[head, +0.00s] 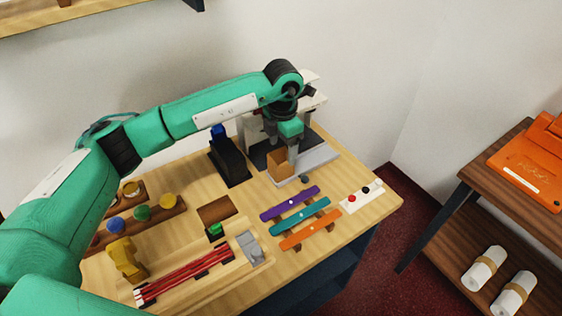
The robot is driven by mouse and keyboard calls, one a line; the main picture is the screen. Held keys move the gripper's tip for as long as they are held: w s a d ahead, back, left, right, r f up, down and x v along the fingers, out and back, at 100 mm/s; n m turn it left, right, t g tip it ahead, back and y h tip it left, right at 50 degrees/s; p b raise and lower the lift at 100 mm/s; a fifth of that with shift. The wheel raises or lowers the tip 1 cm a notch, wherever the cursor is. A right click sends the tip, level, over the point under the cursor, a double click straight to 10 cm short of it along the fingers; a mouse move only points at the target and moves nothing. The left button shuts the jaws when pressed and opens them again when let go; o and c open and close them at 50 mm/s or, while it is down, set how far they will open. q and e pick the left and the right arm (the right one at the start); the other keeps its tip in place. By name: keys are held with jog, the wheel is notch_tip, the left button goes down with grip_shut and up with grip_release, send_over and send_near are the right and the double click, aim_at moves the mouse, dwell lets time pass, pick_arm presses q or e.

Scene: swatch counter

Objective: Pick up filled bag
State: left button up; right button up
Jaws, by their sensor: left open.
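A small tan-brown upright item (279,164), which looks like the bag, stands at the dark plate of a grey and white machine (318,158) at the back of the counter. Whether it is filled cannot be told. My left gripper (284,150) points down right at the bag, with a grey finger beside its right side. The gripper is open, and its fingers partly hide the bag and the machine. Whether a finger touches the bag cannot be told. My right gripper is not in view.
The wooden counter (372,207) holds a black stand with a blue top (229,160), purple, teal and orange strips (299,216), a white button box (362,196), red rods (185,275) and a yellow object (126,258). A dark shelf with an orange case (530,168) stands right, across a floor gap.

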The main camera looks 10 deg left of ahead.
aim_at(281, 164)
pick_arm(q)
notch_tip(281, 164, down, 4)
jog(key=shift+w+r+p, duration=0.1)
jog(key=shift+r+p, duration=0.15)
jog(key=shift+p, duration=0.2)
jog(key=f, duration=0.1)
jog(key=f+p, duration=0.1)
jog(key=f, duration=0.1)
jog(key=shift+w+a+f+p, duration=0.15)
jog(key=shift+a+f+p, duration=0.05)
jog(key=shift+f+p, duration=0.1)
jog(key=shift+f, duration=0.5)
jog(key=c, duration=1)
jog(key=shift+c, duration=0.2)
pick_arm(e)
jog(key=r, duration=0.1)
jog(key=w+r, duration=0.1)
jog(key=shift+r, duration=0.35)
pick_arm(q)
jog(key=shift+r, duration=0.1)
